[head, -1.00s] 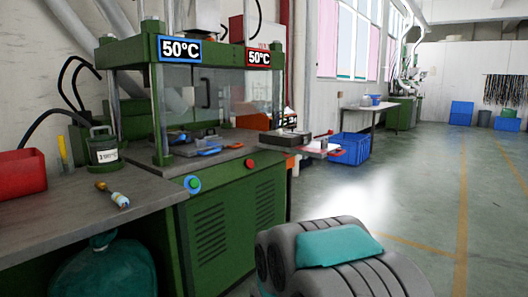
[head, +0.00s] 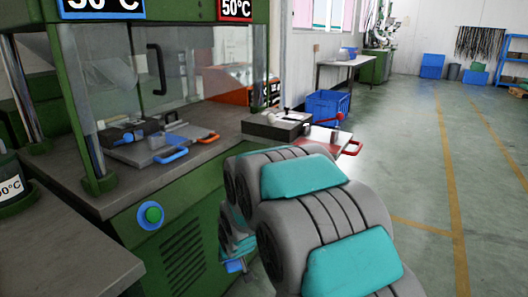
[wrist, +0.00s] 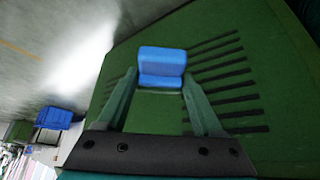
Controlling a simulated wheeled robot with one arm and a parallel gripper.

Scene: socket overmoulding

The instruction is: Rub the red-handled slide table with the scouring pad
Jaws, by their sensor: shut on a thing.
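The red-handled slide table (head: 326,138) sticks out at the right side of the green press, its red handle (head: 353,148) towards the open floor. A grey mould block sits on it and covers part of its surface. My gripper (wrist: 160,75) is shut on a blue scouring pad (wrist: 162,62), held between the fingertips in the wrist view. In the head view my arm hides most of the gripper; a bit of the blue pad (head: 234,266) shows low in front of the green cabinet, below and left of the slide table and apart from it.
A blue-handled slide table (head: 158,148) carries a mould inside the press. The green cabinet (head: 180,248) with vents and a green button stands close to my gripper. A blue crate (head: 327,106) sits on the floor behind the red-handled table. The floor at right is clear.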

